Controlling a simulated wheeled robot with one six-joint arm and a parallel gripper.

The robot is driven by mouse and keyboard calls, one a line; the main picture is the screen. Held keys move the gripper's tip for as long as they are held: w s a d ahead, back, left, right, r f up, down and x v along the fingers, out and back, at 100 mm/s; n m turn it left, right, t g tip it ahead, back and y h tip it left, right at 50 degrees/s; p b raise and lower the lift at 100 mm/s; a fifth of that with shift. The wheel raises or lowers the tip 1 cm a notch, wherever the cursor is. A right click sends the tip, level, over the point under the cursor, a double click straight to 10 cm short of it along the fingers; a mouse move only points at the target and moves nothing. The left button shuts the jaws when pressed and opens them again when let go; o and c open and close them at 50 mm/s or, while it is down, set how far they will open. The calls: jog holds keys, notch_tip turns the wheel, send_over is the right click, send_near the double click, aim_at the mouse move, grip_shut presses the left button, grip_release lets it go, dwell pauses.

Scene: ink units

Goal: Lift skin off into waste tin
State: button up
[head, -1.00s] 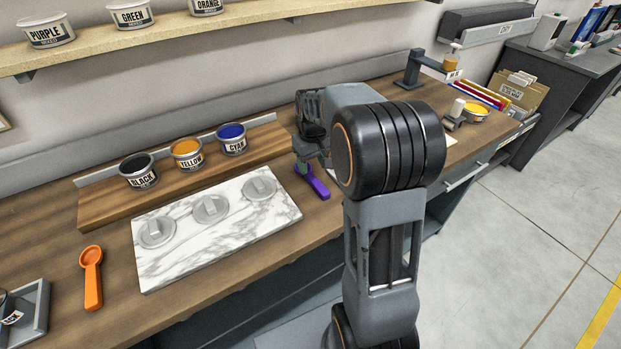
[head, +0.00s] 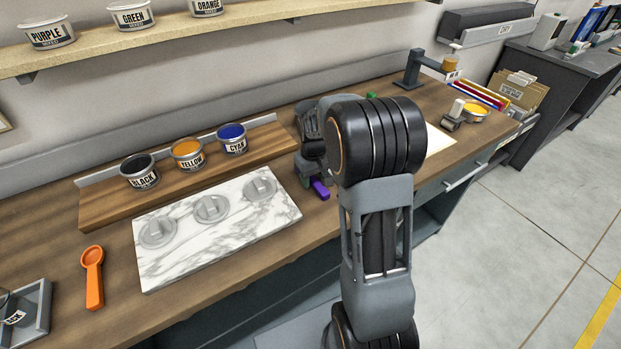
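My gripper (head: 314,172) is low over the bench, right of the marble slab. Its fingers are at a purple-handled tool (head: 320,188), and only the handle's near end shows. Whether the fingers are closed on it cannot be told. No skin can be made out on the inks at this size. No tin is readable as the waste tin. A tin with orange-yellow contents (head: 474,111) stands at the far right of the bench.
The marble slab (head: 170,262) bears three grey discs with raised grips. An orange scoop (head: 93,278) lies left of it, and a grey tray (head: 38,318) is at the left edge. Labelled tins stand on the shelf (head: 165,28). White paper (head: 438,141) lies behind my arm.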

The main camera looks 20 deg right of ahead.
aim_at(315, 180)
grip_shut()
jog(key=shift+r, duration=0.15)
jog(key=shift+r, duration=0.2)
jog(key=r, duration=0.3)
jog(key=shift+s+d+r, duration=0.1)
jog(key=shift+s, duration=0.15)
jog(key=s+r, duration=0.4)
jog(key=r, duration=0.1)
jog(key=shift+s+d+r+b, duration=0.1)
jog(key=shift+s+d+b, duration=0.15)
jog(key=shift+d+b, duration=0.1)
jog(key=s+d+r+b, duration=0.1)
jog(key=s+r, duration=0.3)
jog(key=s, duration=0.5)
jog(key=shift+d, duration=0.15)
